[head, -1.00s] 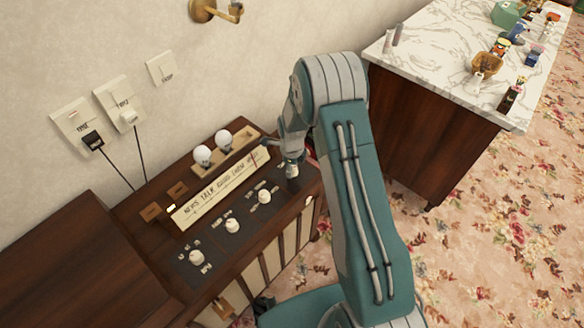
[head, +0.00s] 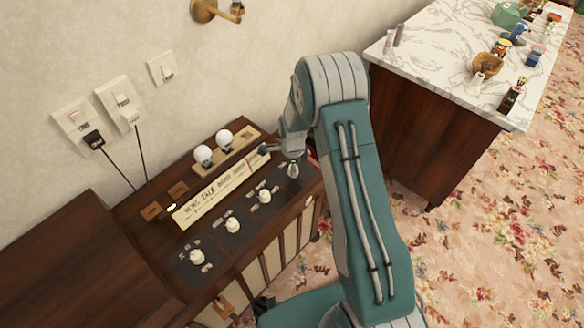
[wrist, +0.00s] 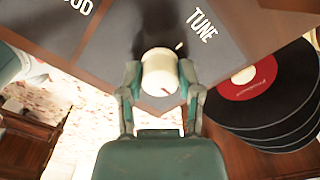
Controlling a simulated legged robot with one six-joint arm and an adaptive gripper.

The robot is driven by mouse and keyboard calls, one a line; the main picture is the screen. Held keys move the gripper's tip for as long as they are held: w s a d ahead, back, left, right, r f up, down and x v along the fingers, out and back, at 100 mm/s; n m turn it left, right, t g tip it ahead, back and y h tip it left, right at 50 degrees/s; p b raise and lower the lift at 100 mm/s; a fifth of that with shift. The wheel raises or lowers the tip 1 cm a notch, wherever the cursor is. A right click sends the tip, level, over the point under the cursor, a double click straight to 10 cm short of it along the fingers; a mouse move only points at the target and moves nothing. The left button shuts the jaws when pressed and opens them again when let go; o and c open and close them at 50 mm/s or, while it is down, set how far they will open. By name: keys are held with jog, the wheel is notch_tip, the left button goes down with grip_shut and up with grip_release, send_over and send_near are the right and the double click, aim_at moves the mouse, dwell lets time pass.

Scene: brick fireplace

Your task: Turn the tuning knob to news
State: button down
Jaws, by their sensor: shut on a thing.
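The tuning knob (wrist: 160,72) is a cream cap with a small red mark, beside the word TUNE in the wrist view. My gripper (wrist: 159,84) is shut on it, one finger on each side. In the head view, my gripper (head: 292,168) is at the right end of the radio's control panel, and my arm partly hides that area. The cream dial strip (head: 215,192) carries station words, with NEWS at its left end. A thin red pointer stands toward the strip's right end.
Several other cream knobs (head: 233,226) line the panel to the left. Two white bulbs (head: 224,138) stand behind the strip. Black records (wrist: 268,100) lie right of the knob in the wrist view. A marble-topped cabinet (head: 440,50) stands at the right.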

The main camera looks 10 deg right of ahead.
jog(key=n, duration=0.5)
jog(key=shift+d+n, duration=0.15)
jog(key=shift+n, duration=0.15)
jog(key=n, duration=1.1)
jog(key=shift+w+n, duration=0.15)
jog(key=shift+n, duration=0.25)
jog(key=n, duration=0.5)
jog(key=shift+r, duration=0.1)
jog(key=n, duration=0.5)
jog(key=shift+w, duration=0.1)
jog(key=n, duration=1)
jog(key=shift+n, duration=0.4)
jog(key=n, duration=0.4)
jog(key=shift+n, duration=0.3)
